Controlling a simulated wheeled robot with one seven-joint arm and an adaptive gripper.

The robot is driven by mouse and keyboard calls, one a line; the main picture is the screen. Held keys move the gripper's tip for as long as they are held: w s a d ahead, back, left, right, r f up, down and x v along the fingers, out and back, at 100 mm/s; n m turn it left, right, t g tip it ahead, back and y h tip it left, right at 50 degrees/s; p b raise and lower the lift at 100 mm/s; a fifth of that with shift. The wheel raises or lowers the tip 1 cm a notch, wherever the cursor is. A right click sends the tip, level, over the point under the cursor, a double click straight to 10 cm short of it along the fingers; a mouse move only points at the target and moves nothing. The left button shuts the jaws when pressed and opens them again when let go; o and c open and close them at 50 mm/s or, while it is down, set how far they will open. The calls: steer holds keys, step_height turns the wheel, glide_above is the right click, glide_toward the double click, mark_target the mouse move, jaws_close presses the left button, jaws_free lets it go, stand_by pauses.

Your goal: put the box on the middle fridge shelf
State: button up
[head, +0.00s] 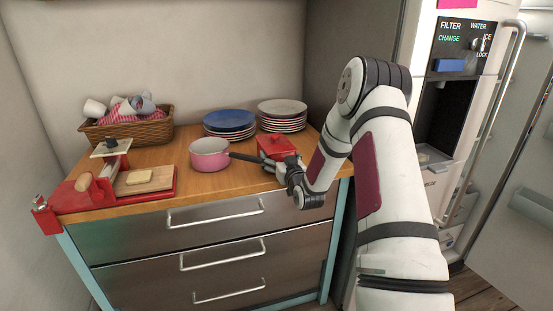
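A small red box (278,146), with a small raised part on top, sits on the wooden counter in front of the plate stacks. It is the only box-like thing I can make out there. My gripper (266,161) is low at the counter's front, just in front of the box and close to the dark handle of the pink pan. Its dark fingers overlap the box's lower edge in the picture, so I cannot tell whether they touch or hold it. The fridge (462,100) stands at the right, with a water dispenser in its front. Its middle shelf is not visible.
The pink pan (209,160) stands left of my gripper, handle toward it. Blue plates (229,121) and white plates (283,113) are stacked behind. Drawers (215,225) lie below.

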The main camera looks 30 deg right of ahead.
steer(key=shift+r, duration=0.1)
step_height(320, 180, up, 10)
steer(key=shift+p, duration=0.3)
stand_by(0.3)
